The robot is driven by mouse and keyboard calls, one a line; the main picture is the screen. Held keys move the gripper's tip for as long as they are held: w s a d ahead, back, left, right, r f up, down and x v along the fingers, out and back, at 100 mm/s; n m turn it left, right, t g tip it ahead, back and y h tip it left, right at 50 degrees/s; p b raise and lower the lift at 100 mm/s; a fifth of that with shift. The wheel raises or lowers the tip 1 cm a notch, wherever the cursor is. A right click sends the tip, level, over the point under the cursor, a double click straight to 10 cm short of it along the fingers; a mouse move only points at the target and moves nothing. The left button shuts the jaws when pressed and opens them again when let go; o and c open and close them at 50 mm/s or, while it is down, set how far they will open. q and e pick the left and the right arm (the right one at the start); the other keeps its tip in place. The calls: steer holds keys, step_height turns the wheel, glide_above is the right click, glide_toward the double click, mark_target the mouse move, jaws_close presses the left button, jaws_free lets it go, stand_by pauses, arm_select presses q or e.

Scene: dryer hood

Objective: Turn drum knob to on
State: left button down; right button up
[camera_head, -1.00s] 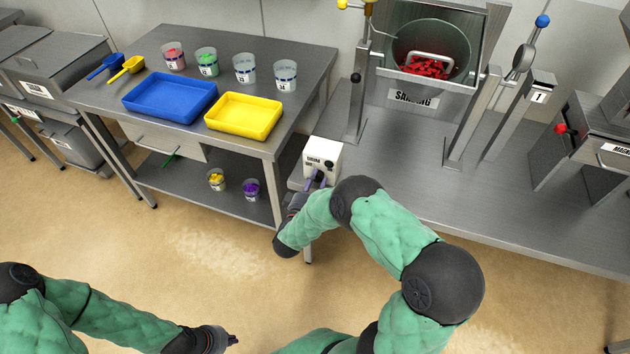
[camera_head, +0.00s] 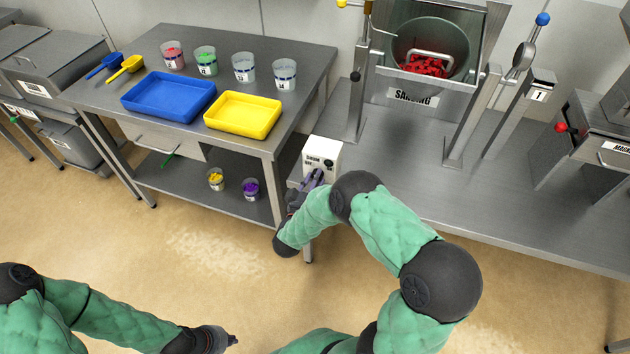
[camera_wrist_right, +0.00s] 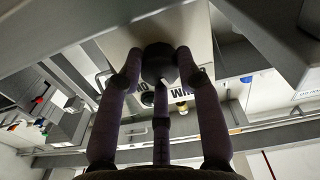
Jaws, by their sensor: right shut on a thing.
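The drum control box (camera_head: 321,152) is a small white box with dark knobs and black lettering, at the left end of the steel bench. My right gripper (camera_head: 315,177) reaches its front from below. In the right wrist view its fingers (camera_wrist_right: 158,75) are shut around a dark round knob (camera_wrist_right: 158,60) on the box's face. The fingers partly cover the knob and the lettering, so its setting cannot be read. My left gripper (camera_head: 232,340) hangs over the floor at the lower left, away from everything; its jaws are too small to judge.
A steel drum (camera_head: 432,48) with red pieces stands in a hood above the bench (camera_head: 400,170). To the left, a table (camera_head: 290,120) holds a blue tray (camera_head: 168,98), a yellow tray (camera_head: 243,115), cups and scoops. The floor before the bench is clear.

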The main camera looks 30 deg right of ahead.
steer(key=m+b, duration=0.1)
steer(key=m, duration=0.3)
steer(key=m+b, duration=0.1)
steer(key=m, duration=0.2)
steer(key=m+b, duration=0.1)
steer(key=m, duration=0.3)
steer(key=shift+w+d+r+m, duration=0.1)
steer(key=shift+r+m, duration=0.2)
steer(key=shift+r, duration=0.1)
stand_by(0.3)
steer(key=o, duration=1.1)
steer(key=shift+o, duration=0.2)
steer(key=shift+f, duration=0.2)
